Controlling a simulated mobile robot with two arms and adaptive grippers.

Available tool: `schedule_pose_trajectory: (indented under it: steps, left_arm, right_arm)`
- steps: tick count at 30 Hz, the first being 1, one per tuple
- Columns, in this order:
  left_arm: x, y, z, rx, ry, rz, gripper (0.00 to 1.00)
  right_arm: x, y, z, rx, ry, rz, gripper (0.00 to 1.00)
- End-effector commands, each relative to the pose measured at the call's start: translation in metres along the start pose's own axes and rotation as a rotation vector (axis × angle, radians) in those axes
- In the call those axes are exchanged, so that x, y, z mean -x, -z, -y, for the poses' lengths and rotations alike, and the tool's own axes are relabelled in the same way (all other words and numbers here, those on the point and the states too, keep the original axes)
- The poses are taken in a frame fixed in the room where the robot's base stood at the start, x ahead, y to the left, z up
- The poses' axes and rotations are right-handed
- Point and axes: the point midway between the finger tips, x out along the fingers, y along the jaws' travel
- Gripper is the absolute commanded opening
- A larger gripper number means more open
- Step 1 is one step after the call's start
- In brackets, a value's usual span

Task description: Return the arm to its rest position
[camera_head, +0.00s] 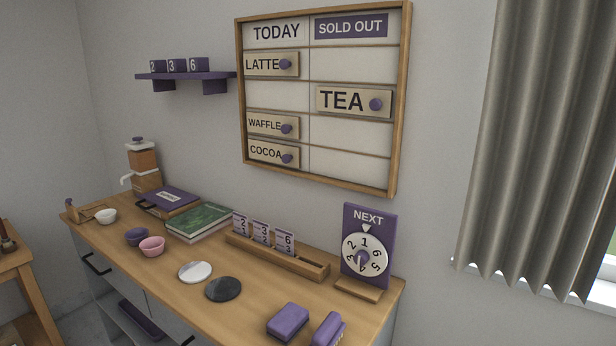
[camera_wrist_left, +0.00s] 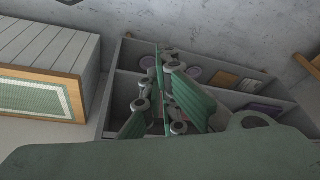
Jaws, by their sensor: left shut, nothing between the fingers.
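My left gripper (camera_wrist_left: 164,92) shows in the left wrist view, with green pads and grey finger joints. It is shut, and I see nothing held in it. It hangs in front of an open grey cabinet, clear of the counter top as far as I can tell. A broad dark green part of my own arm covers the lower part of that view. Neither gripper nor arm shows in the head view. My right gripper is in no view.
The wooden counter (camera_head: 172,302) holds bowls, books, coasters, a ticket rack (camera_head: 276,257), a NEXT dial sign (camera_head: 369,244) and purple blocks. A menu board (camera_head: 322,97) hangs above. In the left wrist view, a slatted box (camera_wrist_left: 44,68) stands left of the cabinet (camera_wrist_left: 119,89).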

Motion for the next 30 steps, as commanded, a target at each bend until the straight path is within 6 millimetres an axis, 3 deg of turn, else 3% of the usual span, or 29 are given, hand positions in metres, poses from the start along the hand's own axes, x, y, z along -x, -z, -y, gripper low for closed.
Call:
schedule_pose_trajectory:
  steps: [8, 14, 21, 30]
  left_arm:
    - [-0.075, -0.012, -0.004, 0.0, -0.008, 0.042, 0.0]
    - [-0.148, -0.037, -0.008, -0.007, -0.013, 0.074, 0.0]
    - [-0.24, -0.097, -0.013, -0.016, -0.019, 0.118, 0.0]
    - [-0.315, -0.205, -0.018, -0.03, -0.025, 0.177, 0.0]
  right_arm:
    - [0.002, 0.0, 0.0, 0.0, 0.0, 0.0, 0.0]
    - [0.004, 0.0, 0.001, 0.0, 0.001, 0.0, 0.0]
    - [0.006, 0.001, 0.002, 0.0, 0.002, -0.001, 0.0]
    - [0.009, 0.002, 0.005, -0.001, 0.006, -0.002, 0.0]
